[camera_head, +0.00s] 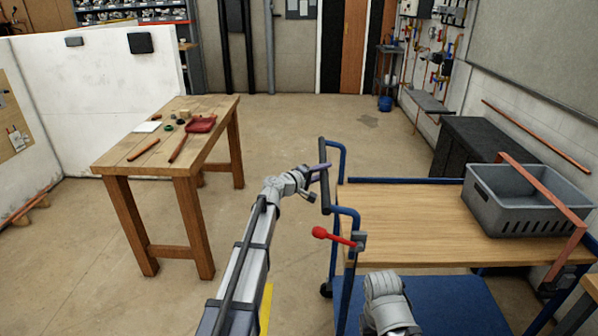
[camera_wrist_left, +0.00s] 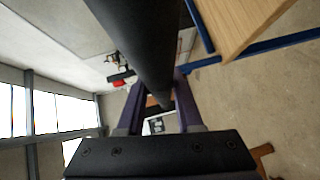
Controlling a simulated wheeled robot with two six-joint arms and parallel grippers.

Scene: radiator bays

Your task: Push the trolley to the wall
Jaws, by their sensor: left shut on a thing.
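The trolley has a wooden top (camera_head: 415,215), a blue frame and a blue lower deck (camera_head: 440,305), and stands at right in the head view. Its black handle (camera_head: 325,178) is at its left end, beside a red-knobbed lever (camera_head: 330,235). My left gripper (camera_head: 320,173) is shut on the handle. In the left wrist view the dark handle bar (camera_wrist_left: 145,45) runs between the purple fingers (camera_wrist_left: 158,108), and the wooden top (camera_wrist_left: 245,22) shows at upper right. Part of my right arm shows at the bottom; its gripper is not visible. A pale block wall (camera_head: 515,100) runs along the right.
A grey crate (camera_head: 510,205) sits on the trolley top, with a copper-coloured bar (camera_head: 545,190) across it. A black cabinet (camera_head: 480,145) stands by the right wall. A wooden workbench (camera_head: 150,158) with small items is at left. The floor (camera_head: 310,125) between is clear.

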